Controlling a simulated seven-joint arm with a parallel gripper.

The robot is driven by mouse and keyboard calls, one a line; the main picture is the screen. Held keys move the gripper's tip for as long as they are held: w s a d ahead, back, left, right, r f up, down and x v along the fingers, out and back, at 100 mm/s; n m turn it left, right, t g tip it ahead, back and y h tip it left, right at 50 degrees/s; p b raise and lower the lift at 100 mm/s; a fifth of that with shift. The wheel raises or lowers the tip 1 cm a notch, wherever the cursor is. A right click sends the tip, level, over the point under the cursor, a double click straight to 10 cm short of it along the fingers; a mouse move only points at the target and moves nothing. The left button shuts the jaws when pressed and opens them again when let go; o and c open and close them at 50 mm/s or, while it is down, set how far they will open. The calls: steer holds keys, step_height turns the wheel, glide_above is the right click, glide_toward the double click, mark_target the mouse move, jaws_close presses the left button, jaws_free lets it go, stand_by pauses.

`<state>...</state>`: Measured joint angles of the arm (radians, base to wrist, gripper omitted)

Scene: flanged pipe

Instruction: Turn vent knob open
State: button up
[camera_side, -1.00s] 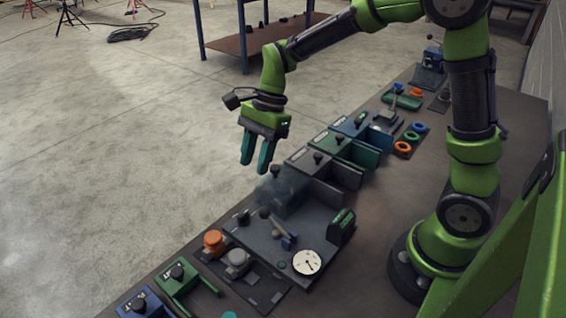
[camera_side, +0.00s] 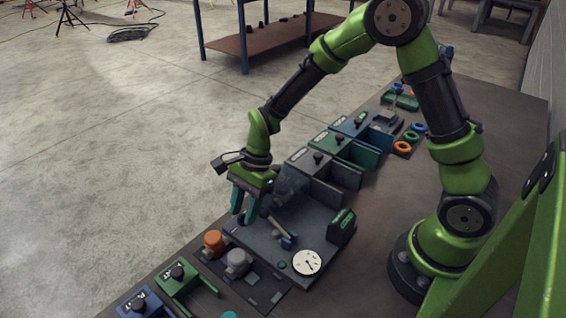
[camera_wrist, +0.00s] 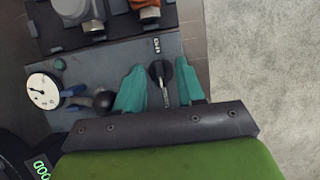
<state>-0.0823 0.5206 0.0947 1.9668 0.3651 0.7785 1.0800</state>
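The vent knob (camera_wrist: 159,70) is a small black knob on the grey panel (camera_wrist: 115,60), with a small label beside it. A grey pointer or stem runs from it toward my gripper in the wrist view. My gripper (camera_wrist: 160,75) has its two teal fingers spread, one on each side of the knob, with a visible gap to each. In the side view, my gripper (camera_side: 243,217) points down at the panel's left part, and its fingers largely hide the knob. Whether the fingertips touch the panel cannot be told.
A ball-ended lever (camera_wrist: 103,100) with a blue valve stands close beside one finger. A white gauge (camera_side: 307,262) and a digital display (camera_side: 342,227) are on the panel. An orange fitting (camera_side: 213,241) and a grey fitting (camera_side: 238,262) stand in front. Haze hangs behind the gripper.

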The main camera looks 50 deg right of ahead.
jaws_close()
steer(key=shift+n, duration=0.4)
steer(key=n+g, duration=0.1)
steer(key=n, duration=0.2)
steer(key=shift+w+n+g, duration=0.15)
steer(key=shift+n+g, duration=0.15)
steer(key=n, duration=0.2)
steer(key=n+g+h, duration=0.1)
steer(key=n, duration=0.1)
steer(key=shift+w+a+n+g, duration=0.1)
steer(key=shift+n+g, duration=0.2)
steer(key=n, duration=0.2)
steer(key=n+g+h, duration=0.1)
steer(key=n, duration=0.1)
steer(key=shift+a+n+h, duration=0.1)
steer(key=shift+n+h, duration=0.2)
steer(key=shift+w+a+n+h, duration=0.1)
steer(key=shift+n+h, duration=0.8)
steer(key=shift+n, duration=1.3)
jaws_free()
